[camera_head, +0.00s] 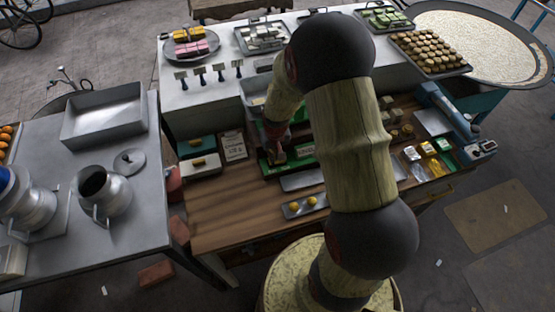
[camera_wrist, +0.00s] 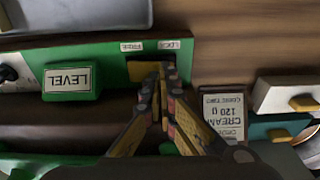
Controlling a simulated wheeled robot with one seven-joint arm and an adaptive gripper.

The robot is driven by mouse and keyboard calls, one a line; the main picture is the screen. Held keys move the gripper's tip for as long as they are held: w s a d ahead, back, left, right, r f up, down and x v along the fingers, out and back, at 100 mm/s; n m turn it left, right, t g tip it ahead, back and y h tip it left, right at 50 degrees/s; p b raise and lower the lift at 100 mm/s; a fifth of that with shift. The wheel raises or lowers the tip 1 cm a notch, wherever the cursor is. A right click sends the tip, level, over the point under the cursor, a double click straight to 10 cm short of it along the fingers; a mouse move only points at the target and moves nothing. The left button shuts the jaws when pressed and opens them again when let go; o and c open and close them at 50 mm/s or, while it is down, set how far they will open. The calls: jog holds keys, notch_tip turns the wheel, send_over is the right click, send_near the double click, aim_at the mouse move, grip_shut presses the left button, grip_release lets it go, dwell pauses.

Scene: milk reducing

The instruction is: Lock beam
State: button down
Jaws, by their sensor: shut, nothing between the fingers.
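A green balance base (camera_wrist: 112,62) spans the left half of the wrist view, seen upside down. It carries a "FREE" label (camera_wrist: 131,46), a "LOCK" label (camera_wrist: 169,45) and a green "LEVEL" block (camera_wrist: 68,82). A yellow-brown piece (camera_wrist: 142,71) shows below the "FREE" label. My gripper (camera_wrist: 166,72) is shut, with its tips at the right end of this piece, just below "LOCK"; I cannot tell if they touch. In the head view the green base (camera_head: 268,168) lies on the wooden bench, with my gripper (camera_head: 277,156) over it, and my arm hides part of it.
A tray with two yellow knobs (camera_head: 304,206) lies in front on the wooden bench (camera_head: 225,215), whose front left is clear.

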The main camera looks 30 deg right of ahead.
jog(key=shift+f, duration=0.2)
jog(key=shift+r+p, duration=2.05)
jog(key=shift+r, duration=1.55)
jog(key=s+a+r+n+t+b, duration=0.1)
jog(key=s+a+r+t+b, duration=0.1)
jog(key=s+a+r+b, duration=0.4)
jog(key=s+a+r+n+t+b, duration=0.1)
jog(key=s+a+r+b, duration=0.5)
jog(key=s+b, duration=0.7)
jog(key=shift+s+a+r+n+t, duration=0.4)
jog(key=shift+a+n, duration=0.2)
jog(key=shift+a, duration=0.5)
